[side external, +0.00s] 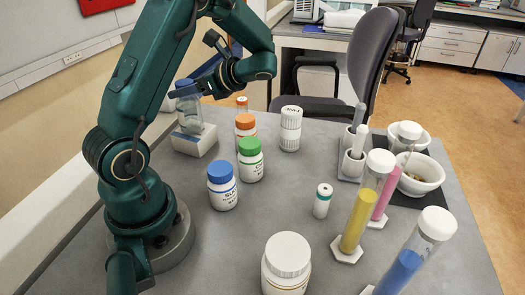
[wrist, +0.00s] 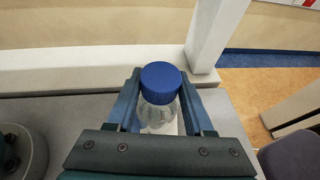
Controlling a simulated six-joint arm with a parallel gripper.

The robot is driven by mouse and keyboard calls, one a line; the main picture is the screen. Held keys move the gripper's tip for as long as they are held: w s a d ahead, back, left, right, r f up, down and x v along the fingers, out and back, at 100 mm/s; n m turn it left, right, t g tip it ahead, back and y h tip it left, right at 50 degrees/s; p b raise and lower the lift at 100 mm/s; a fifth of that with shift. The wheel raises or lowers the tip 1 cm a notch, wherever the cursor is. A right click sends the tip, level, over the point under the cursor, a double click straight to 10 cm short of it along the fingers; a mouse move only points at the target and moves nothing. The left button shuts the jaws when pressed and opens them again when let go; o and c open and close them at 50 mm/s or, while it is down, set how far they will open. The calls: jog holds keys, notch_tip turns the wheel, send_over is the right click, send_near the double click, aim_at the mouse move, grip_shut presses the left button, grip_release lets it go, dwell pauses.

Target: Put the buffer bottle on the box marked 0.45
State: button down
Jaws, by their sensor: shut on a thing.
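The buffer bottle (side external: 190,116) is clear glass with a blue cap and stands upright at the back left of the table. My gripper (side external: 186,91) is shut on it near the top. In the wrist view the blue cap (wrist: 160,82) sits between the two fingers of my gripper (wrist: 160,75). A small pale box (side external: 194,143) is directly under the bottle. The bottle's base is at the box's top, but I cannot tell if it rests there or hovers slightly. The box's marking is not legible.
A white jar (side external: 290,128) is farther right. Tall cylinders, including a yellow one (side external: 356,222), and mortars (side external: 421,174) fill the right side.

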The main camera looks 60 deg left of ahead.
jog(key=shift+f, duration=0.15)
jog(key=shift+c, duration=1.4)
grip_release()
jog(key=shift+r, duration=0.2)
jog(key=v, duration=1.2)
jog(key=s+d+f+n+t+h, duration=0.1)
jog(key=s+d+n+t+h, duration=0.2)
jog(key=d, duration=0.6)
jog(key=s+d+f+n+t+h, duration=0.1)
jog(key=s+d+n+t+h, duration=0.2)
jog(key=d+n+t+h, duration=0.4)
jog(key=shift+s+d+f+n+t+h, duration=0.25)
jog(key=shift+d+f+n+t+h, duration=0.15)
jog(key=shift+d+t, duration=1.2)
